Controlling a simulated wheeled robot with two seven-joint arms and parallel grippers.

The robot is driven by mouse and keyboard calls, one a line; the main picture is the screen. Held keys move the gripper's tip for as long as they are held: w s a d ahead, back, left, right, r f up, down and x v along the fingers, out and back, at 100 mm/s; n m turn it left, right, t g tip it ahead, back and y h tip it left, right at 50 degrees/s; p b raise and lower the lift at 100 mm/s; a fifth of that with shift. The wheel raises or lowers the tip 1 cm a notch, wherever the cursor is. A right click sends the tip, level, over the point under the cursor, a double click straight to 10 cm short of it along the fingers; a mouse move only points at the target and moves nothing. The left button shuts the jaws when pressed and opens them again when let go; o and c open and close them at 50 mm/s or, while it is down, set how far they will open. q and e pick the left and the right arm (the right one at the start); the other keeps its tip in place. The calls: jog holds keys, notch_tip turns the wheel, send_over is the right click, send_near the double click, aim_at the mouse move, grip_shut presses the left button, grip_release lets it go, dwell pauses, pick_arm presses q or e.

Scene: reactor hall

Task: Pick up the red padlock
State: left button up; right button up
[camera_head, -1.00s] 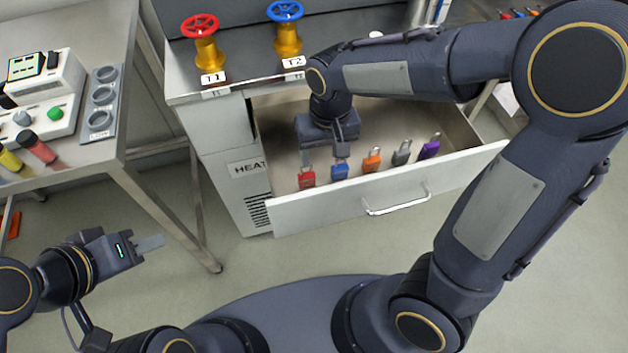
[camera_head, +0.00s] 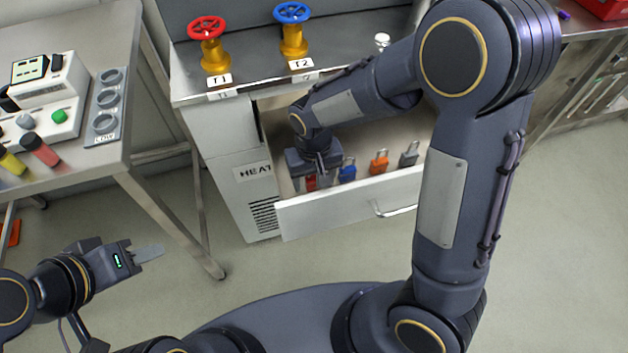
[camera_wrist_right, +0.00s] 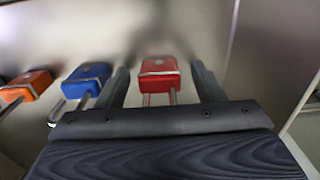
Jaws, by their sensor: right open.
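The red padlock (camera_head: 311,183) stands in the open drawer (camera_head: 340,205), near its left end, and is partly hidden by my right gripper in the head view. In the right wrist view the red padlock (camera_wrist_right: 160,73) lies between the two fingers of my right gripper (camera_wrist_right: 163,85), with a gap on each side. The right gripper (camera_head: 317,180) is open over it. My left gripper (camera_head: 150,252) is away at the lower left, beside the side table; its fingers look close together, but I cannot tell whether it is open or shut.
A blue padlock (camera_head: 347,170) stands just right of the red one, then an orange padlock (camera_head: 379,162) and a grey padlock (camera_head: 409,154). The drawer's front panel rises before them. Red (camera_head: 206,28) and blue (camera_head: 292,13) valve wheels stand on the cabinet above.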

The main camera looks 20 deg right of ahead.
jog(key=c, duration=1)
jog(key=shift+r, duration=0.1)
